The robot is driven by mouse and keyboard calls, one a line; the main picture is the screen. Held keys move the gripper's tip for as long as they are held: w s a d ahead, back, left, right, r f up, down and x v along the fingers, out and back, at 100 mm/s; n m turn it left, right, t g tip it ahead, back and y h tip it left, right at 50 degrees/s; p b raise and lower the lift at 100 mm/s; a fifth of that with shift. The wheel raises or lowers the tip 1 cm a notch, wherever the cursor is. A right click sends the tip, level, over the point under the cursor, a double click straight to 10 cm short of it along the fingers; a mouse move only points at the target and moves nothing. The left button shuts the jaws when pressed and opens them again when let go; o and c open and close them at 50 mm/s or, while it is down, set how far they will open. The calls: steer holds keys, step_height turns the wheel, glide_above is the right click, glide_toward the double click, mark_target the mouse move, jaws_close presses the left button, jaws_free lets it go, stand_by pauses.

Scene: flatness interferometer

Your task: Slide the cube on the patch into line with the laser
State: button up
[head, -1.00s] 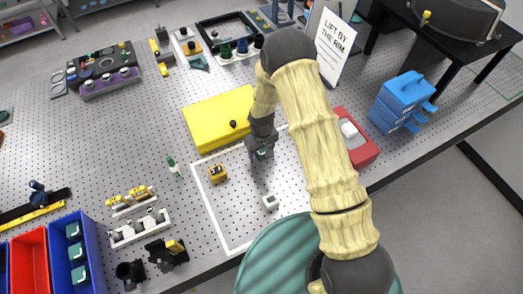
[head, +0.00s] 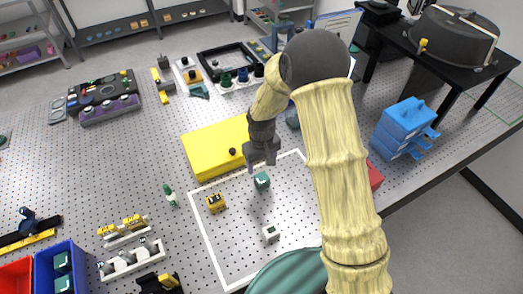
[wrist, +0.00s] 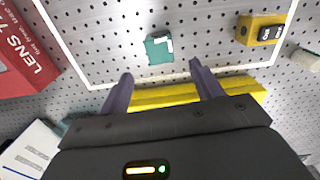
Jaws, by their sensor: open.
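A teal cube (head: 262,181) with a white corner mark on top sits on the white-outlined patch (head: 205,237) of the perforated bench. It also shows in the wrist view (wrist: 158,49), beyond the fingertips. My gripper (head: 261,163) hangs just behind and above the cube, apart from it. Its two fingers (wrist: 160,77) are spread and empty. A small yellow-and-black unit (head: 215,202) stands left of the cube; in the wrist view it (wrist: 260,29) shows a dark switch marked ON. It may be the laser, but no beam is visible.
A yellow case (head: 205,150) lies close behind the patch. A red box (wrist: 22,62) is beside it, mostly behind my arm in the head view. The patch between cube and white block is clear.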

step_height(320, 180, up, 7)
steer(key=b, duration=0.1)
stand_by(0.6)
steer(key=s+d+r+m+t, duration=0.1)
steer(key=s+d+r+m, duration=0.2)
steer(key=s+d, duration=0.4)
steer(key=s+d+r+m+t, duration=0.1)
steer(key=s+d+r+m, duration=0.2)
steer(key=s+d, duration=0.5)
steer(key=shift+d+r+m+t+b, duration=0.15)
steer(key=shift+d+m+t+b, duration=0.25)
steer(key=shift+d, duration=0.85)
steer(key=shift+c, duration=0.5)
